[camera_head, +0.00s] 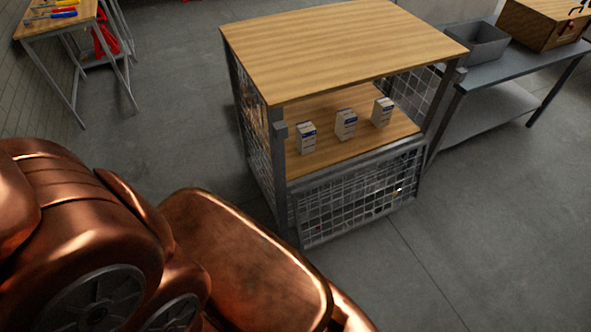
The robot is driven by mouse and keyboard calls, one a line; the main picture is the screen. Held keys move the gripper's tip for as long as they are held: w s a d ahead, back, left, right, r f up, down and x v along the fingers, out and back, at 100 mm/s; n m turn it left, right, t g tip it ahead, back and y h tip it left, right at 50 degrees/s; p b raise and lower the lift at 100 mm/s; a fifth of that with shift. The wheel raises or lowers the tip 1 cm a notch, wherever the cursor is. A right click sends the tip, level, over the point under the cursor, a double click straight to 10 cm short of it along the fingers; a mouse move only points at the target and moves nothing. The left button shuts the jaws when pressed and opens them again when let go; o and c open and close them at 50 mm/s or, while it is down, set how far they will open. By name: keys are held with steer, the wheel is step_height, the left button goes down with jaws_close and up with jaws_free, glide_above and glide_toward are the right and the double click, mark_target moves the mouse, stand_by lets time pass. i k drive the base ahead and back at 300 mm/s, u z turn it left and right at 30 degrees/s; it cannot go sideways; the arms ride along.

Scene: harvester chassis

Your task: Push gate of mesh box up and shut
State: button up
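The mesh box (340,42) stands at centre, with a wooden top, grey corner posts and mesh sides. Its front opening is uncovered, and a wooden floor (330,148) shows inside with three small white cartons on it: left (307,138), middle (346,124) and right (382,112). The gate (362,194), a grey-framed wire mesh panel, hangs down at the front below the opening. My gripper is not in view. Copper-coloured parts of my arm fill the lower left, apart from the box in the picture.
A grey table (520,66) with a grey bin (476,43) and a wooden box (540,22) stands right of the mesh box. A workbench (58,22) with tools is at the upper left. The concrete floor (490,220) at front right is clear.

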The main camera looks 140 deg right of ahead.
mark_target(303, 240)
steer(key=u, duration=2.05)
steer(key=k, duration=2.3)
steer(key=u, duration=2.5)
